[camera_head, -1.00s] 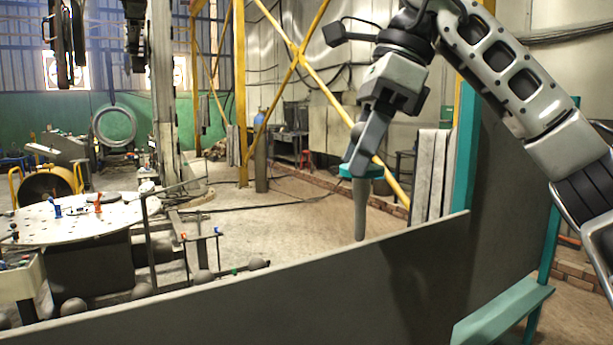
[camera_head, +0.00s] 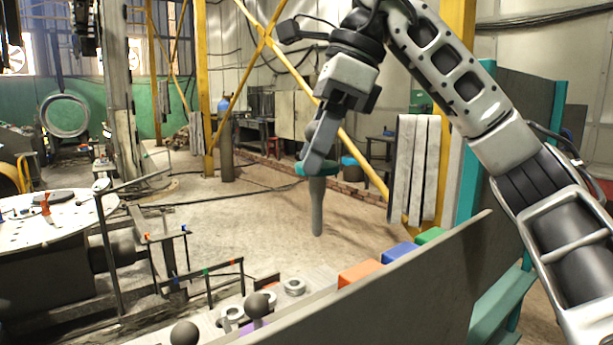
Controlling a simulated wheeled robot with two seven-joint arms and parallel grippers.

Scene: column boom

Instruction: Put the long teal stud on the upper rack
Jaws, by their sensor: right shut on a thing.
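My right gripper (camera_head: 313,157) is shut on a stud with a teal collar (camera_head: 345,172) and a long grey shank (camera_head: 317,208). The stud hangs nearly upright, shank down, in the air above the near bench area. A dark stand at lower left carries a higher bar (camera_head: 165,237) with orange and blue marks. A lower bar (camera_head: 222,268) with small coloured marks is in front of it. I cannot tell for sure which is the upper rack. Both are left of the stud and apart from it. My left gripper is not in view.
A dark panel (camera_head: 400,295) crosses the lower right. Behind its edge are orange (camera_head: 360,272), blue (camera_head: 398,254) and green (camera_head: 430,235) blocks. Grey balls (camera_head: 257,305) and rings (camera_head: 294,286) lie at the bottom. A white round table (camera_head: 45,222) stands left.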

